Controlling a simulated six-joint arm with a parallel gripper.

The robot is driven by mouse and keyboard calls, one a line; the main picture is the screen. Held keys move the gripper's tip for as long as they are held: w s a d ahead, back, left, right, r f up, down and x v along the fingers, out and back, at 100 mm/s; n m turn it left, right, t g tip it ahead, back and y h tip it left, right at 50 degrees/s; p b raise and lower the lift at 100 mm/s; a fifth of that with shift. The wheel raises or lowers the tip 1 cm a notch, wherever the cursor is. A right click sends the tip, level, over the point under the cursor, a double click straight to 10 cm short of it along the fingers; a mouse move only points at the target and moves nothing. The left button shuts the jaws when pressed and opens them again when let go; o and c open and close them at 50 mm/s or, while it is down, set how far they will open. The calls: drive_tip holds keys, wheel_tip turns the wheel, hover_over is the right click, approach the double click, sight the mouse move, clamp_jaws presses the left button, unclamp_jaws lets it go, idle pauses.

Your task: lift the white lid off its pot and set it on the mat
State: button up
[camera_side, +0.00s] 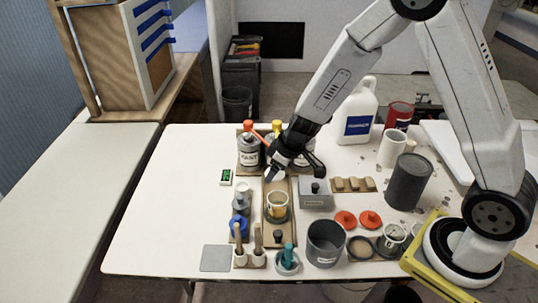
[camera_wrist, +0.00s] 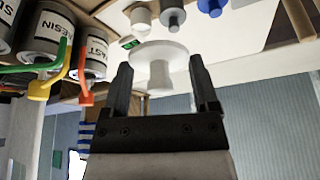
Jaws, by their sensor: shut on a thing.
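My gripper (camera_wrist: 163,75) is shut on the white lid (camera_wrist: 158,66), a round disc with a knob, in the wrist view. In the side view my gripper (camera_side: 270,172) is above the back part of a brown tray (camera_side: 279,186), and the lid shows only as a small pale patch there. An open pot (camera_side: 277,212) with amber contents stands on this tray, in front of the gripper and apart from it. I cannot tell for certain that it is the lid's pot. A plain grey square mat (camera_side: 215,258) lies bare at the table's front left.
Paint cans (camera_side: 248,152) with coloured handles stand close behind the gripper. White, grey and blue knobbed pieces (camera_side: 240,207) stand left of the tray. Two brush handles (camera_side: 249,245) stand right of the mat. Red lids (camera_side: 357,219) lie to the right. The table's left side is clear.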

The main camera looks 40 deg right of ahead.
drive_tip(key=shift+r, duration=0.3)
drive_tip(key=shift+r, duration=0.35)
drive_tip(key=shift+r, duration=0.3)
drive_tip(key=w+a+n+g+y, duration=0.25)
drive_tip(key=a+n, duration=0.45)
drive_tip(key=a, duration=0.4)
drive_tip(key=n+g, duration=0.2)
drive_tip(key=n, duration=0.5)
hover_over(213, 260)
drive_tip(key=d, duration=0.1)
drive_tip(key=f, duration=0.2)
drive_tip(key=shift+m, duration=0.3)
wheel_tip(213, 260, down, 14)
drive_tip(key=shift+d+r, duration=0.1)
drive_tip(key=shift+d, duration=0.05)
drive_tip(key=shift+f, duration=2)
